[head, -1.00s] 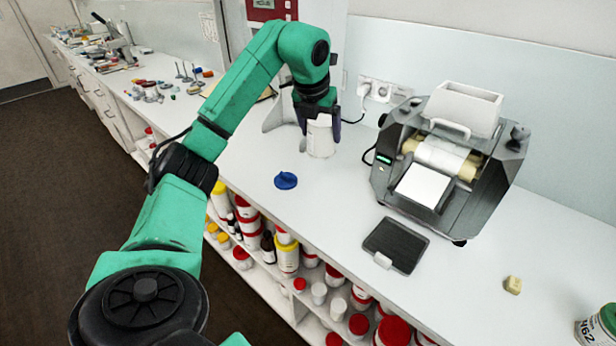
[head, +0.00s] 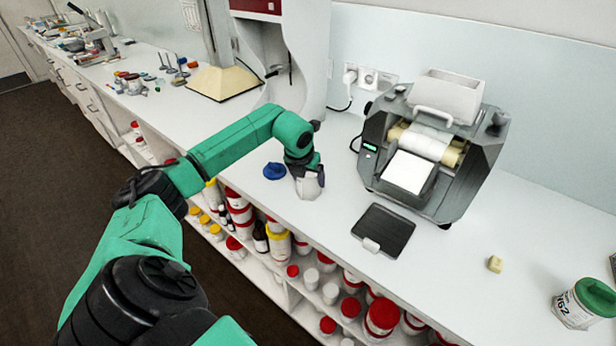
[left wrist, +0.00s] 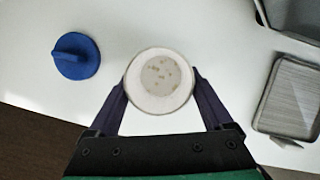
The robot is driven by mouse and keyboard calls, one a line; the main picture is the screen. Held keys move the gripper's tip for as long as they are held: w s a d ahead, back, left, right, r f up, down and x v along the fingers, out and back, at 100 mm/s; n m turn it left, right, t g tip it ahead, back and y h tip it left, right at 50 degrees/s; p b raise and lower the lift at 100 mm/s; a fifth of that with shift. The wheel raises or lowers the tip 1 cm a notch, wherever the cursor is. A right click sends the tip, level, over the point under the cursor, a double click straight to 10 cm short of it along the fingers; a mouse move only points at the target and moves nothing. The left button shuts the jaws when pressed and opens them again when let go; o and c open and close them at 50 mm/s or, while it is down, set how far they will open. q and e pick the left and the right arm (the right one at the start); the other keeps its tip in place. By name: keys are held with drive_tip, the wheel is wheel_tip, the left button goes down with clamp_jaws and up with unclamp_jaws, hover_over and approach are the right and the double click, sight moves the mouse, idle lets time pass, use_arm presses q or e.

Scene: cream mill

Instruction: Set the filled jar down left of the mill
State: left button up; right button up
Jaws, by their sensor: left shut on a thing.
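My left gripper (head: 309,178) is shut on a white jar (head: 307,189), near the counter's front edge and left of the mill. In the left wrist view the jar (left wrist: 160,81) is between the two dark fingers, its open round top showing pale contents with small specks. I cannot tell whether its base touches the counter. The mill (head: 462,190) is a dark grey machine with pale rollers and a white hopper. A blue lid (head: 274,171) lies just left of the jar; it also shows in the left wrist view (left wrist: 76,56). My right gripper is not in view.
A dark flat tray (head: 384,230) lies in front of the mill. A white stand (head: 308,60) rises behind the jar. The counter between jar and mill is clear.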

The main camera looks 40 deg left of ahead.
use_arm(q)
drive_tip(key=o, duration=1.1)
drive_tip(key=shift+r+p, duration=0.15)
drive_tip(key=shift+p, duration=0.15)
drive_tip(key=shift+r, duration=0.25)
drive_tip(key=b+v, duration=0.2)
drive_tip(key=v, duration=0.9)
drive_tip(key=shift+s+d+r, duration=0.1)
drive_tip(key=shift+d+r, duration=0.05)
drive_tip(key=shift+r, duration=0.05)
